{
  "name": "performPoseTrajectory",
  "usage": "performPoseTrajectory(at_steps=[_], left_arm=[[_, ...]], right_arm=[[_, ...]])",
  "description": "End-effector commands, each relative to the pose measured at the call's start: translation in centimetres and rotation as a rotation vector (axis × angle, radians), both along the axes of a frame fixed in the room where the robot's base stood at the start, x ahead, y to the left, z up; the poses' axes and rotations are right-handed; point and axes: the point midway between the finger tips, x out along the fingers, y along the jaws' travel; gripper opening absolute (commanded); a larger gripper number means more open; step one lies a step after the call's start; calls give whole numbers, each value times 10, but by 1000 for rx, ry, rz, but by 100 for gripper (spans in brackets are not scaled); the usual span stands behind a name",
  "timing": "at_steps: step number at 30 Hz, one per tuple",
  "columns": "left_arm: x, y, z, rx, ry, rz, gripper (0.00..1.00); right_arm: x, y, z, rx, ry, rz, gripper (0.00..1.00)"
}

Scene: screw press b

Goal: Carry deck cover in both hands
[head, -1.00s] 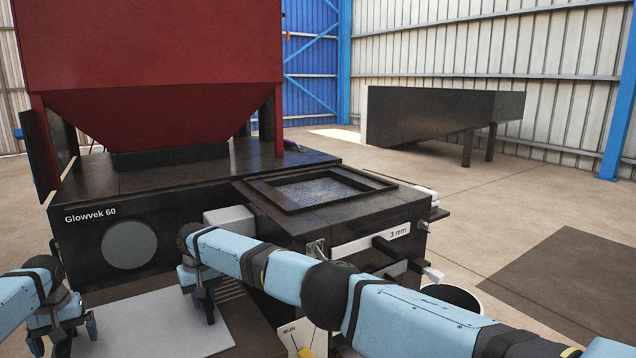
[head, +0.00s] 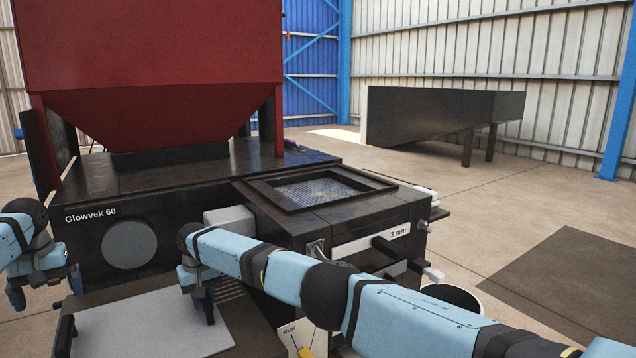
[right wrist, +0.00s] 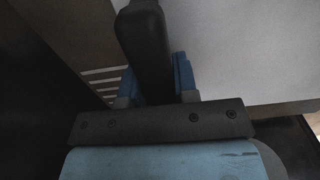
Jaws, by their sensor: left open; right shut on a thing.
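The deck cover appears to be the flat pale grey panel (head: 150,325) at the lower left of the head view, below the machine's front. A black handle (head: 65,337) stands at its left side. My left gripper (head: 45,290) is open and empty, above and slightly left of that handle. My right gripper (head: 203,308) is at the panel's right side, shut on a dark handle. In the right wrist view this black handle (right wrist: 146,50) runs between the blue fingers, with the pale surface (right wrist: 235,50) beyond. The panel's front edge is cut off in the head view.
The black Glowvek 60 machine (head: 105,250) with its red hopper (head: 150,70) stands directly behind. A framed mesh opening (head: 320,190) is on its top. A bucket (head: 455,297) stands at its right. Open floor (head: 470,215) lies further right.

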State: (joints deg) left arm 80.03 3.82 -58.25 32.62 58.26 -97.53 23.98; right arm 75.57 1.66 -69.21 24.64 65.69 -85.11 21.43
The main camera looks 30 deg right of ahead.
Motion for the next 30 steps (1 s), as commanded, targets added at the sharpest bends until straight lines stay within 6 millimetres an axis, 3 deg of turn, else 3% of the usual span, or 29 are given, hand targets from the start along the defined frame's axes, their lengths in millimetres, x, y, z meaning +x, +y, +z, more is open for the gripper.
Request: performPoseTrajectory(at_steps=[5, 6, 9, 14, 18, 24, 27, 30], left_arm=[[0, 0, 0, 0, 0, 0, 100], [0, 0, 0, 0, 0, -1, 100], [0, 0, 0, 0, 0, -1, 100], [0, 0, 0, 0, 0, -1, 100], [0, 0, 0, 0, 0, -1, 100], [0, 0, 0, 0, 0, -1, 100], [0, 0, 0, 0, 0, -1, 100], [0, 0, 0, 0, 0, -1, 100]], right_arm=[[1, 0, 2, 2, -2, 1, 0], [1, 0, 2, 2, -2, 1, 34], [0, 0, 2, 1, -2, 0, 53], [0, 0, 1, 1, -1, 0, 53], [0, 0, 1, 0, -1, 0, 81], [0, 0, 0, 0, 0, 0, 83], [0, 0, 0, 0, 0, 0, 100], [0, 0, 0, 0, 0, 0, 100]])
